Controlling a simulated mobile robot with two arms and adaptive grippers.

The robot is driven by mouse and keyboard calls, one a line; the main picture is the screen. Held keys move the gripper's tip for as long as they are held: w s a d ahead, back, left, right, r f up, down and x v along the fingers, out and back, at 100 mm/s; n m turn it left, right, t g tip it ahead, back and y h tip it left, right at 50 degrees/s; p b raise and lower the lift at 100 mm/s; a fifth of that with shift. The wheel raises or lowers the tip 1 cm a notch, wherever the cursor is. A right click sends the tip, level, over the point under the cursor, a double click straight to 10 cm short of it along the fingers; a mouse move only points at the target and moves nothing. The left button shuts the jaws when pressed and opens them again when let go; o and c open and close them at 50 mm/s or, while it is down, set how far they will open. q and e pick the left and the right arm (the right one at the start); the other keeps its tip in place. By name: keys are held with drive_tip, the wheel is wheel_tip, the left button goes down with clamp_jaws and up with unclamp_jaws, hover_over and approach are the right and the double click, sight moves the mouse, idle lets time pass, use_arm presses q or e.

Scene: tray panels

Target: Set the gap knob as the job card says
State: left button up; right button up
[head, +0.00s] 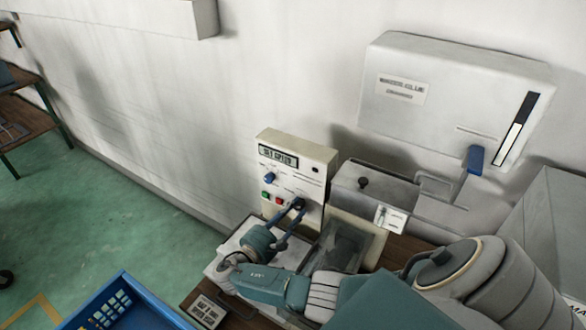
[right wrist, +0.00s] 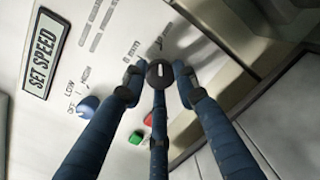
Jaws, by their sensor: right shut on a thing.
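A pale control panel (head: 318,170) stands against the wall, with a display (head: 279,157) that reads "SET SPEED" in the right wrist view (right wrist: 43,55). A black knob (right wrist: 160,72) with a short white mark sits low on its right side. My right gripper (head: 296,207) is shut on this black knob, its fingers around it. A blue knob (head: 269,178) with "OFF", "LOW" and "HIGH" marks is to the left; it also shows in the right wrist view (right wrist: 88,104). The black knob's printed scale is too small to read fully. My left gripper is not in view.
A red button (head: 266,195) and a green button (head: 278,201) are close to the gripper. A printed card (head: 208,311) lies at the front, unreadable. A blue crate (head: 122,285) is at lower left. A wall box (head: 450,90) with a blue lever (head: 475,159) is at right.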

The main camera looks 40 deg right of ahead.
drive_tip(key=n+p, duration=0.1)
drive_tip(key=n, duration=0.4)
drive_tip(key=shift+s+f, duration=0.1)
drive_tip(key=shift+f, duration=0.05)
drive_tip(key=n, duration=0.2)
drive_tip(key=n+p, duration=0.1)
drive_tip(key=n, duration=0.2)
drive_tip(key=shift+s+f+n+t+h+p, duration=0.2)
drive_tip(key=shift+n+t+h+p, duration=0.1)
drive_tip(key=shift+t, duration=0.1)
drive_tip(key=shift+n, duration=0.3)
drive_tip(key=o, duration=0.9)
drive_tip(key=shift+c, duration=0.2)
drive_tip(key=o, duration=0.3)
drive_tip(key=shift+w, duration=0.1)
drive_tip(key=shift+r, duration=0.1)
drive_tip(key=shift+a, duration=0.25)
drive_tip(key=v, duration=0.7)
